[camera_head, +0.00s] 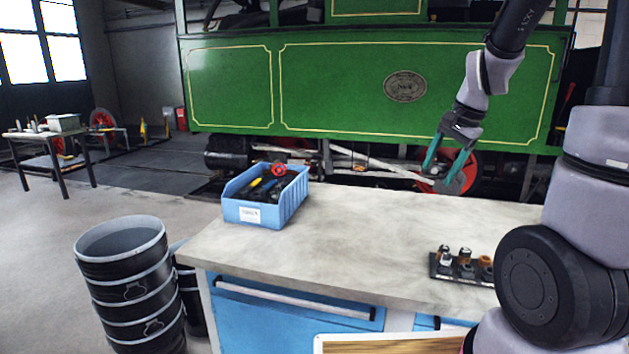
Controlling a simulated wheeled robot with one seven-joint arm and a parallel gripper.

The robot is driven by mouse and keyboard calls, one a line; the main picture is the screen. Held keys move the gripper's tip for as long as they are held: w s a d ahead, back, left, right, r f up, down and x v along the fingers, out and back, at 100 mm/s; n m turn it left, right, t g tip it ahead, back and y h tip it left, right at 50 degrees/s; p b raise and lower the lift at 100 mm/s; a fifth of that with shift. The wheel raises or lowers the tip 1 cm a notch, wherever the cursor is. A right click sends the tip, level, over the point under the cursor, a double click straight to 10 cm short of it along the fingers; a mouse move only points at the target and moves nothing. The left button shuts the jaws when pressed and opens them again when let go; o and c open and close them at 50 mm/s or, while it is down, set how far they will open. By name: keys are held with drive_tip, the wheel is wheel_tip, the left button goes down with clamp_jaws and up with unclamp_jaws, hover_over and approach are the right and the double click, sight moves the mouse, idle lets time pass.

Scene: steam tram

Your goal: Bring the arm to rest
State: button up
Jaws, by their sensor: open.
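My gripper (444,179) hangs at the right, pointing down over the far edge of the workbench. Its two teal fingers are apart, with nothing seen between them. My arm rises from the right side of the picture and bends down to the gripper. The grey workbench top (340,235) lies below and in front of it.
A blue bin (243,213) with tools and a red round handle stands on the bench's left. A dark rack (440,271) with small fittings sits at the right front. The bench middle is clear. A green steam tram (330,85) stands behind. Black buckets (125,290) stand at the left.

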drive_tip(key=s+a+r+n+t, duration=0.2)
drive_tip(key=s+r+n, duration=0.1)
drive_tip(key=s+r, duration=0.4)
drive_tip(key=s+a+r+n+t, duration=0.1)
drive_tip(key=s+a+r+n, duration=0.2)
drive_tip(key=s+r, duration=0.4)
drive_tip(key=shift+s+n+t, duration=0.4)
drive_tip(key=shift+s+n, duration=0.2)
drive_tip(key=shift+s, duration=0.2)
